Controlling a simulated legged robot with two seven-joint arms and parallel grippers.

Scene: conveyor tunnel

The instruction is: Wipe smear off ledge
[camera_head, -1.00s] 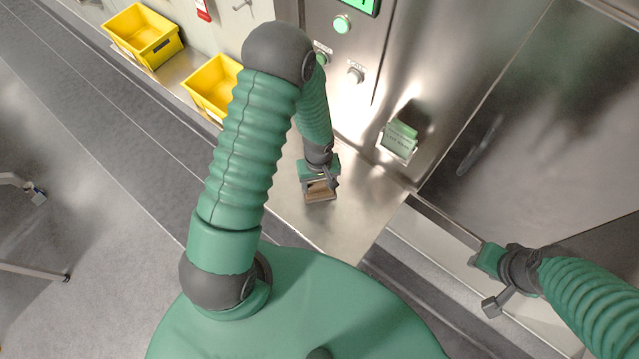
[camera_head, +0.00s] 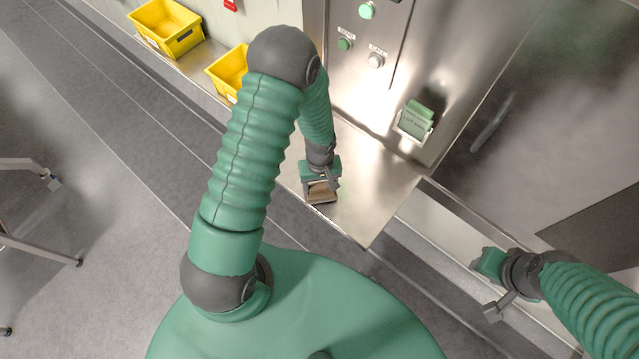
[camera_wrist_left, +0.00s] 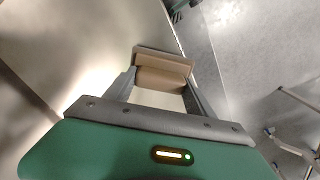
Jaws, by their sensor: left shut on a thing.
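The ledge (camera_head: 375,200) is a shiny steel shelf in front of the steel cabinet. It also fills the upper left of the left wrist view (camera_wrist_left: 85,35). My left gripper (camera_head: 321,188) is shut on a brown block (camera_head: 321,197), held at the ledge's front edge. The block shows between the fingers in the left wrist view (camera_wrist_left: 163,72); I cannot tell if it touches the steel. I cannot make out a smear; reflections cover the ledge and my arm hides part of it. My right gripper (camera_head: 484,285) is at the lower right, away from the ledge, its opening unclear.
Two yellow bins (camera_head: 168,30) stand at the upper left along the ledge line. A green pad or box sits in a wall holder (camera_head: 415,122). Cabinet buttons (camera_head: 376,61) are above the ledge. A dark belt and grey floor lie in front. Metal legs (camera_head: 40,250) stand at left.

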